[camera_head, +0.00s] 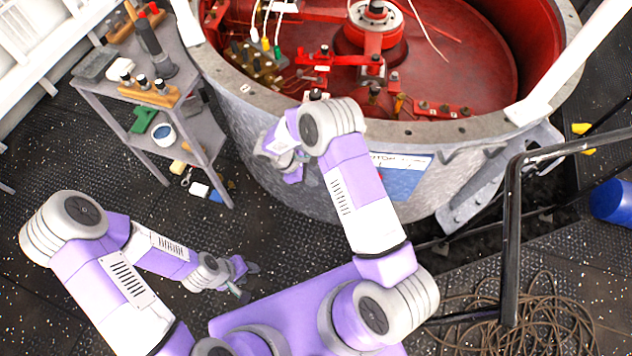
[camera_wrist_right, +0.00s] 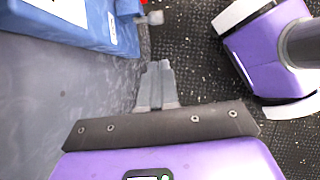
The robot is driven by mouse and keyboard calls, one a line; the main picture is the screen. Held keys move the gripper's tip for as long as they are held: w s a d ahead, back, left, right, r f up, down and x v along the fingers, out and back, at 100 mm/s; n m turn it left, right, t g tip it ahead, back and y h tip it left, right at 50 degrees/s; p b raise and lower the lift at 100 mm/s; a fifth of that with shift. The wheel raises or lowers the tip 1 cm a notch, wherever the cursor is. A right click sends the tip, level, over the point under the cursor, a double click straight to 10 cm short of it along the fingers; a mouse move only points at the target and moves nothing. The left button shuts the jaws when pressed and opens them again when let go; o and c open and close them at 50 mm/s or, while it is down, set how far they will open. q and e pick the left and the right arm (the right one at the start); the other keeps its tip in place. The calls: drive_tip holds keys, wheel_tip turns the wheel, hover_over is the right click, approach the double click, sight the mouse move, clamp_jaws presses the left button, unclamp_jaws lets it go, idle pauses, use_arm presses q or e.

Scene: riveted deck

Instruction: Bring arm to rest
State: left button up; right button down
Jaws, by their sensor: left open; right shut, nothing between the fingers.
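My right arm (camera_head: 355,195) is raised and bent, its elbow in front of the big round metal tub (camera_head: 245,140). Its wrist hangs close to the tub's outer wall, partly behind my own arm. In the right wrist view my right gripper (camera_wrist_right: 155,75) is shut and empty, its fingers close together beside the grey wall. I cannot tell whether it touches the wall. My left arm (camera_head: 110,275) is bent low at the left. My left gripper (camera_head: 250,279) is open and empty above the dark deck, with nothing near its fingers.
A grey shelf cart (camera_head: 190,118) with tools stands at the upper left. A blue panel (camera_head: 405,178) is on the tub's wall. At the right are a black rail (camera_head: 511,230), coiled cable (camera_head: 540,325) and a blue cylinder (camera_head: 612,201). The deck between cart and left arm is mostly clear.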

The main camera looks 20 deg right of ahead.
idle(0.6)
drive_tip(key=s+a+f+m+t+y, duration=0.1)
drive_tip(key=s+a+m+y, duration=0.3)
drive_tip(key=s+m, duration=0.4)
drive_tip(key=s+a+f+m+t+y, duration=0.2)
drive_tip(key=s+a+f+m+y, duration=0.2)
drive_tip(key=s, duration=0.7)
drive_tip(key=m+y, duration=0.2)
drive_tip(key=m, duration=0.1)
drive_tip(key=shift+a+m, duration=0.2)
drive_tip(key=shift+m, duration=0.2)
